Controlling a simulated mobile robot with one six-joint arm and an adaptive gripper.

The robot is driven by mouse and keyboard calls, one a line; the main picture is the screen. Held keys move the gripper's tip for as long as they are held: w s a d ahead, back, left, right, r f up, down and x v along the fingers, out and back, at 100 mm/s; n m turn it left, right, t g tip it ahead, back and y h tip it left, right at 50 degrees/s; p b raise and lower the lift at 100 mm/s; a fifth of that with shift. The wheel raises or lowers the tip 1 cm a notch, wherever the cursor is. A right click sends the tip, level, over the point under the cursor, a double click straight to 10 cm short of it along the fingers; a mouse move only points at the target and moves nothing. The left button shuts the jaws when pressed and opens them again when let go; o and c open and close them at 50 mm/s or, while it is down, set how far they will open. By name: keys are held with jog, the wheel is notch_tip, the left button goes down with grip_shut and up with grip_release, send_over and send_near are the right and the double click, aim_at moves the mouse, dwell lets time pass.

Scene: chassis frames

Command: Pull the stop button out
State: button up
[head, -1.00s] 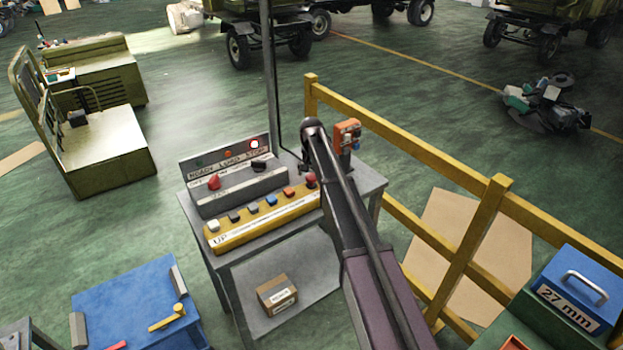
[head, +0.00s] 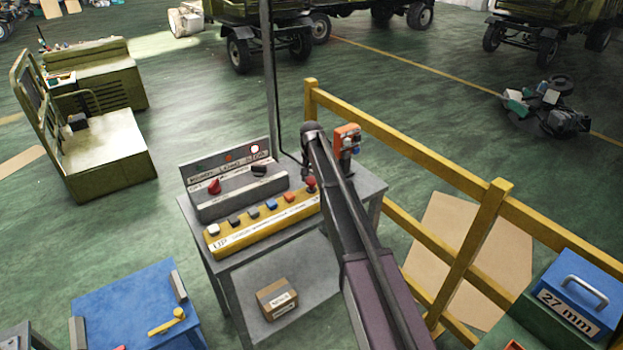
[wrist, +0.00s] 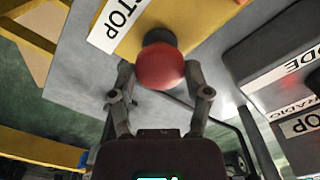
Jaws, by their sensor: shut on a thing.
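The stop button is a red mushroom-shaped knob (wrist: 160,66) on a dark collar. It stands at the right end of the yellow button box (head: 262,225), beside a white STOP label (wrist: 117,22). In the wrist view my gripper (wrist: 159,72) has one finger on each side of the red knob and is shut on it. In the head view my arm comes in from the lower right, and the red knob (head: 310,184) shows just left of it. My fingertips are mostly hidden there.
Behind the yellow box is a grey selector box with a red knob (head: 214,186) and a black knob (head: 259,170). A lamp (head: 255,149) is lit on the panel behind. An orange pendant box (head: 347,138) and yellow railing (head: 400,143) stand close right of my arm.

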jog(key=shift+r+p, duration=0.35)
jog(key=shift+r, duration=0.25)
jog(key=shift+w+f, duration=0.1)
jog(key=o, duration=1.4)
jog(key=shift+c, duration=0.2)
